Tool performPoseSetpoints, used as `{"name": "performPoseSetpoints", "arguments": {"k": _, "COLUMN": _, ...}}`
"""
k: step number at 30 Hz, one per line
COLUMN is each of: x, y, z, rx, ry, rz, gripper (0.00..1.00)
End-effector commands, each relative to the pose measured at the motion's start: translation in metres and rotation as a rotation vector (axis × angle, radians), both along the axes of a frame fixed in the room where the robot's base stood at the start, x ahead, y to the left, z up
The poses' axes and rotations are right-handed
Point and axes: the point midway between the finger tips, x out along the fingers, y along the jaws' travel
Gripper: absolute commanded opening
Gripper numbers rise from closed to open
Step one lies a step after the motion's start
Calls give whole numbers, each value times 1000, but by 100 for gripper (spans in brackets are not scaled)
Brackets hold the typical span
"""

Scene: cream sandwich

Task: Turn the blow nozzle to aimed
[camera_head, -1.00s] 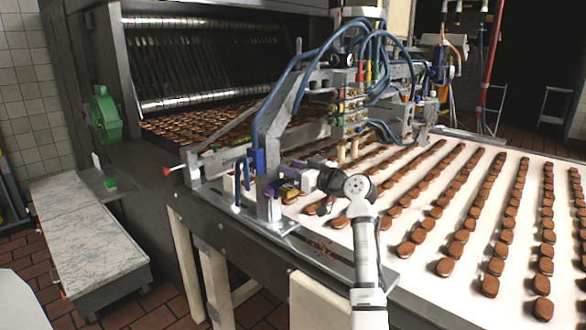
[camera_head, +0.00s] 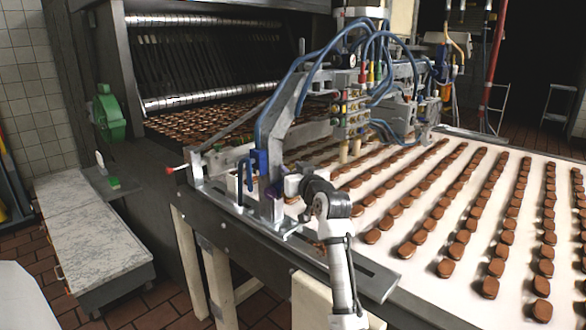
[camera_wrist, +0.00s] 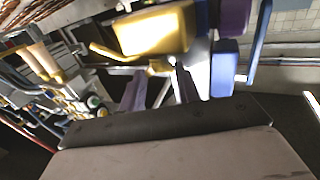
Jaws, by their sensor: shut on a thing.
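My gripper shows in the wrist view (camera_wrist: 160,78), with two purple-grey fingers reaching up from a dark palm. A small brass-yellow piece, which looks like part of the blow nozzle (camera_wrist: 160,66), sits between the fingertips. A larger yellow block (camera_wrist: 155,30) is just beyond. In the head view my gripper (camera_head: 276,188) is at the near left corner of the machine, beside the blue block. The fingers are mostly hidden there by my wrist and the bracket. I cannot read the nozzle's angle.
A blue block with a blue bent handle (camera_wrist: 224,68) stands close right of the fingers. Blue hoses (camera_head: 300,75) arch above on the metal frame. The white conveyor (camera_head: 415,225) carries rows of brown biscuits. A marble-topped bench (camera_head: 85,225) stands at the left.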

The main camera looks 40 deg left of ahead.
Motion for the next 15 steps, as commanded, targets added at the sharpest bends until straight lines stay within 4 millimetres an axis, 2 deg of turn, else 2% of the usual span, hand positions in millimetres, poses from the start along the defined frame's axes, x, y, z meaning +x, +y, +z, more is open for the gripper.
{"name": "performPoseSetpoints", "arguments": {"k": 5, "x": 0, "y": 0, "z": -1, "rx": 0, "ry": 0, "rz": 1, "gripper": 10}}
{"name": "performPoseSetpoints", "arguments": {"k": 6, "x": 0, "y": 0, "z": -1, "rx": 0, "ry": 0, "rz": 2, "gripper": 38}}
{"name": "performPoseSetpoints", "arguments": {"k": 10, "x": 0, "y": 0, "z": 0, "rx": 0, "ry": 0, "rz": 2, "gripper": 55}}
{"name": "performPoseSetpoints", "arguments": {"k": 15, "x": -1, "y": 1, "z": 0, "rx": 0, "ry": 0, "rz": 3, "gripper": 55}}
